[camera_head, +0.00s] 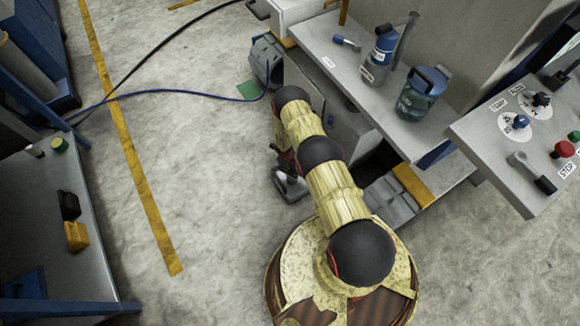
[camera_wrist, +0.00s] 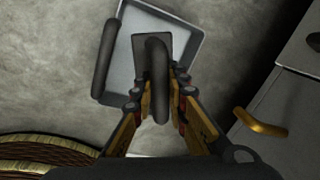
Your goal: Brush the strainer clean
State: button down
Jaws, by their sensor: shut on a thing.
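My gripper (camera_wrist: 160,82) is shut on a dark, rounded handle (camera_wrist: 158,105). A dark rectangular plate (camera_wrist: 125,50) shows just beyond the fingertips. Beyond it is a shallow rectangular grey pan (camera_wrist: 190,32) with a dark bar (camera_wrist: 104,58) along its left side. I cannot tell whether the held handle belongs to this pan, nor whether the pan is the strainer. In the head view the grey pan (camera_head: 291,187) is beside my arm's lower end, and my gripper is mostly hidden. A small blue-handled tool (camera_head: 346,42), possibly a brush, lies on the bench.
The grey bench (camera_head: 325,45) also holds a blue bottle (camera_head: 380,55) and a blue-green jug (camera_head: 420,95). A control panel (camera_head: 500,130) stands at right. A blue hose (camera_head: 180,93) crosses the floor. Another table (camera_head: 45,215) is at left.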

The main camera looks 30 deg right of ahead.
jog(key=shift+s+d+r+p, duration=0.1)
jog(key=shift+s+d+p, duration=0.05)
jog(key=shift+p, duration=0.35)
jog(key=shift+s+d+p, duration=0.35)
jog(key=shift+s+p, duration=0.4)
jog(key=shift+p, duration=0.6)
jog(key=shift+s+d+p, duration=0.2)
jog(key=shift+s+p, duration=0.2)
jog(key=shift+p, duration=0.2)
jog(key=shift+f, duration=0.2)
jog(key=shift+w+a+b, duration=0.35)
jog(key=shift+w+b, duration=0.3)
jog(key=shift+b, duration=1.4)
jog(key=shift+w+a+r+b, duration=0.1)
jog(key=shift+w+a+b, duration=0.3)
jog(key=shift+w, duration=0.3)
jog(key=shift+d, duration=0.1)
jog(key=shift+s+d+r+p, duration=0.1)
jog(key=shift+s+d+p, duration=0.2)
jog(key=shift+p, duration=0.5)
